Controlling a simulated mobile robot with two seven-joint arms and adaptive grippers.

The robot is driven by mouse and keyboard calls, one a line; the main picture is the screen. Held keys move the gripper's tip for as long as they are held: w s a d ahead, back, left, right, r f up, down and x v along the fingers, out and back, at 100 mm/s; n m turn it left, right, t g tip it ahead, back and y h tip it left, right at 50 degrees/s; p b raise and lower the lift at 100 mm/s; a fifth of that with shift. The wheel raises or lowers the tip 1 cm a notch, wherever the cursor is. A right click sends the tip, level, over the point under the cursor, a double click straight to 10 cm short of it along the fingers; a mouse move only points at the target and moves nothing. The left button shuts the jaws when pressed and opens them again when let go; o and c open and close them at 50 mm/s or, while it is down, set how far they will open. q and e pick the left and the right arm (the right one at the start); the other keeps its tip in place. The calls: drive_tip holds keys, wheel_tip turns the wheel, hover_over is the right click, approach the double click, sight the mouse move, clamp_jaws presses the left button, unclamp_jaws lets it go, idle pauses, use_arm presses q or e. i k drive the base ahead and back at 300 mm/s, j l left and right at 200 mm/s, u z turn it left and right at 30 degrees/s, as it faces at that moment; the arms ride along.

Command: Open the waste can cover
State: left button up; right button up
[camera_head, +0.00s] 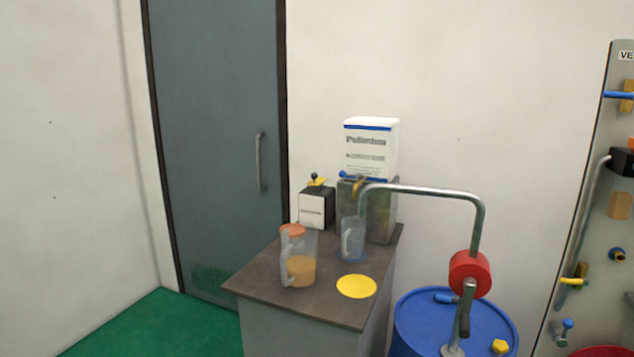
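I cannot make out a waste can for certain in the head view. A red rounded edge (606,351) shows at the bottom right and is cut off by the frame; I cannot tell whether it is the can's cover. Neither of my grippers is in view.
A grey cabinet (258,283) holds a jug with orange liquid (300,270), a clear jug (352,240), a yellow disc (356,286) and containers. A blue drum (415,325) with a red hand pump (468,273) stands to its right. A panel (600,150) stands far right. Green floor (150,325) is clear at left.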

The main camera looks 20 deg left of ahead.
sight(316, 181)
drive_tip(key=i+j+z, duration=0.1)
drive_tip(key=j, duration=0.25)
drive_tip(key=i+j, duration=0.25)
drive_tip(key=i+j+z, duration=0.15)
drive_tip(key=j, duration=0.25)
